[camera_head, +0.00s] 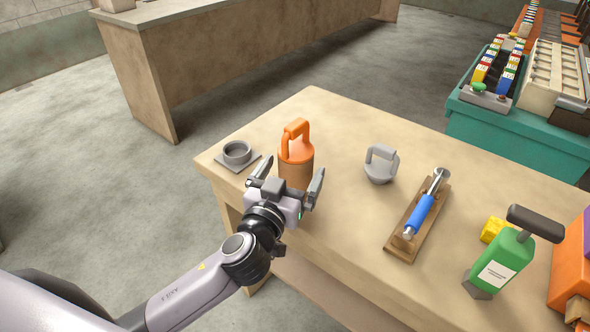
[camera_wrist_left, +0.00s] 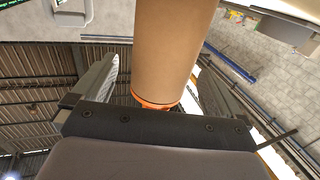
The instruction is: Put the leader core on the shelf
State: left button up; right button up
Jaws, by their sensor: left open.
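A brown cylinder with an orange handled top (camera_head: 296,148), which looks like the leader core, stands upright near the left end of the wooden table (camera_head: 340,118). In the left wrist view its brown body (camera_wrist_left: 172,50) rises between the fingers, with an orange rim at one end. My left gripper (camera_head: 291,179) is open, its fingers on either side of the cylinder's lower part and partly hiding it. I cannot tell whether they touch it. A lower board (camera_head: 330,280) shows under the table; I cannot tell if it is the shelf. My right gripper is not in view.
A grey ring on a plate (camera_head: 237,154) sits left of the cylinder. To the right are a grey handled piece (camera_head: 381,166), a blue roller on a wooden board (camera_head: 420,214), a green bottle (camera_head: 500,262) and a yellow block (camera_head: 492,229). A long counter (camera_head: 215,60) stands behind.

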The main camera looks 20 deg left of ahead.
pick_arm(q)
jog(key=shift+w, duration=1.6)
jog(key=shift+r, duration=0.1)
jog(key=c, duration=1.2)
jog(key=shift+r, duration=0.15)
notch_tip(320, 180, up, 20)
jog(key=p, duration=0.4)
jog(key=shift+y, duration=0.3)
jog(key=s+a+f, duration=0.2)
jog(key=s+f, duration=0.2)
jog(key=s+a+f+p, duration=0.1)
jog(key=s+f, duration=0.3)
jog(key=f, duration=0.1)
jog(key=s+a+f+p, duration=0.1)
jog(key=s+a+f, duration=0.1)
jog(key=s+f, duration=0.2)
jog(key=shift+a+f, duration=0.35)
jog(key=shift+f, duration=0.4)
